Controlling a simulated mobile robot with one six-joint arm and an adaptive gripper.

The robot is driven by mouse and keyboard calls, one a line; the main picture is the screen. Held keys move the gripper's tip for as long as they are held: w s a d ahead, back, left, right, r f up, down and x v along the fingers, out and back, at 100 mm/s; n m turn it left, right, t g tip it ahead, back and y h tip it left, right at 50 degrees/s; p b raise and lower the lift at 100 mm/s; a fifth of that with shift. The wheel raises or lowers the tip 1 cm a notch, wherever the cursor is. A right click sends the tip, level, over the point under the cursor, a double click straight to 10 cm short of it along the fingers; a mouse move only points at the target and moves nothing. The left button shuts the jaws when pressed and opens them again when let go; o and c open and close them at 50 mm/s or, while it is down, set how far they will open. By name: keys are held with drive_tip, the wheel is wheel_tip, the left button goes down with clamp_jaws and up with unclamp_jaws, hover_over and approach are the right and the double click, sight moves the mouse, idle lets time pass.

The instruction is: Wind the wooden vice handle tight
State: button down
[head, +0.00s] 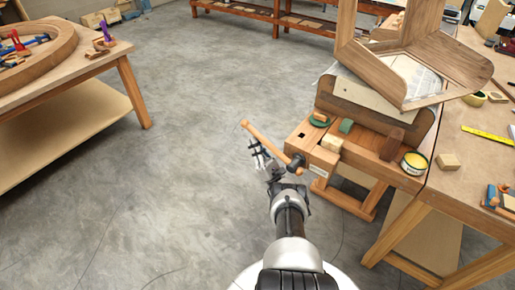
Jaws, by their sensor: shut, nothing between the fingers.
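The wooden vice handle (265,141) is a light-brown bar slanting from upper left to lower right. It passes through a dark metal screw end (295,162) at the left end of the wooden bench vice (320,163). Most of the bar sticks out up and to the left. My gripper (256,152) is just below and left of the bar, close to its middle. Its dark fingers are shut with nothing between them. I cannot tell whether they touch the bar. My arm reaches up from the bottom of the view.
The small bench (378,165) carries wood blocks (331,144), a yellow tin (414,163) and a large bent wooden frame (375,64). A larger table (456,190) stands at right and another table (80,75) at left. Bare concrete floor (180,190) lies left of my arm.

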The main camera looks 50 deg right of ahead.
drive_tip(key=shift+r+t, duration=0.4)
drive_tip(key=shift+r, duration=0.25)
